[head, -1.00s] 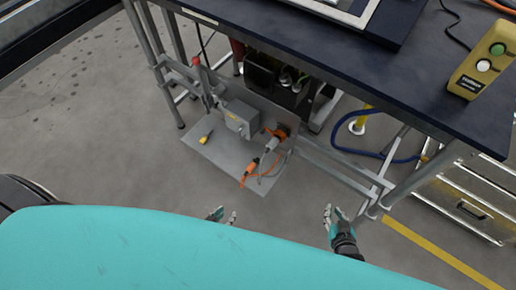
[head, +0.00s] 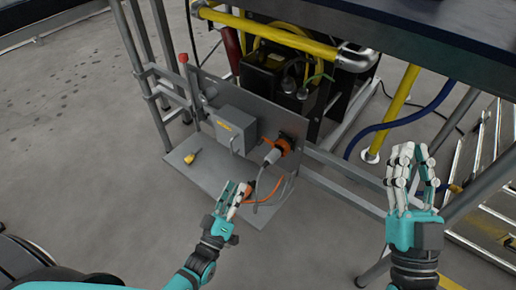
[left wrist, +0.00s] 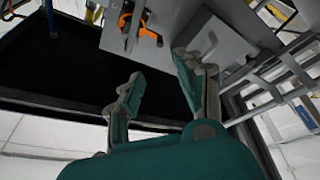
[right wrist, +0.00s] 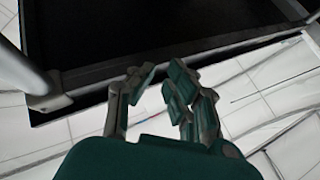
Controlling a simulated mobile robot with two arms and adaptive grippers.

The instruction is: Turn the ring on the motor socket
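The motor socket (head: 286,142) is an orange fitting on the right part of an upright grey metal plate under the workbench. A grey plug or connector (head: 271,157) sits at it, with an orange cable below. I cannot make out the ring separately. Orange parts also show at the top of the left wrist view (left wrist: 146,24). My left gripper (head: 238,191) is open and empty, in front of and below the socket, and overlaps the orange cable in the picture. My right gripper (head: 412,158) is open and empty, well right of the socket, beside the bench frame.
A grey box (head: 233,128) is mounted on the plate left of the socket. A yellow object (head: 192,156) lies on the base plate (head: 205,178). Bench rails (head: 345,175) and a blue hose (head: 405,122) lie on the right. The floor at left is clear.

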